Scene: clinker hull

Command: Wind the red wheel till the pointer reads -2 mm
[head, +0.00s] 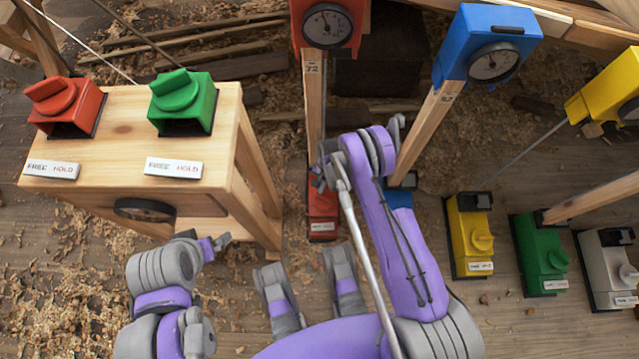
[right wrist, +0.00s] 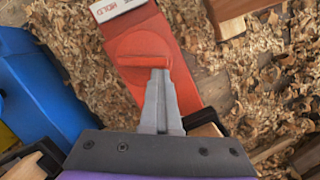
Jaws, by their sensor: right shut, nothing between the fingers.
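The red wheel (right wrist: 138,58) is a round red disc with a raised bar, on top of a red housing (head: 322,226) on the floor. In the head view my right arm hides the wheel. My right gripper (right wrist: 160,74) is shut and empty, its tips over the wheel beside the bar. I cannot tell whether they touch. It also shows in the head view (head: 326,172). The red-framed dial (head: 327,26) above the post has a dark face and pointer; its reading is too small to tell. My left gripper (head: 220,243) is at lower left, near the bench; its jaws are unclear.
A wooden bench (head: 122,128) at left carries a red knob unit (head: 66,105) and a green one (head: 182,102), labelled FREE and HOLD. A blue dial (head: 492,64) leans right of the red one. Yellow (head: 467,235), green (head: 540,255) and white (head: 608,268) units stand on the shavings-strewn floor at right.

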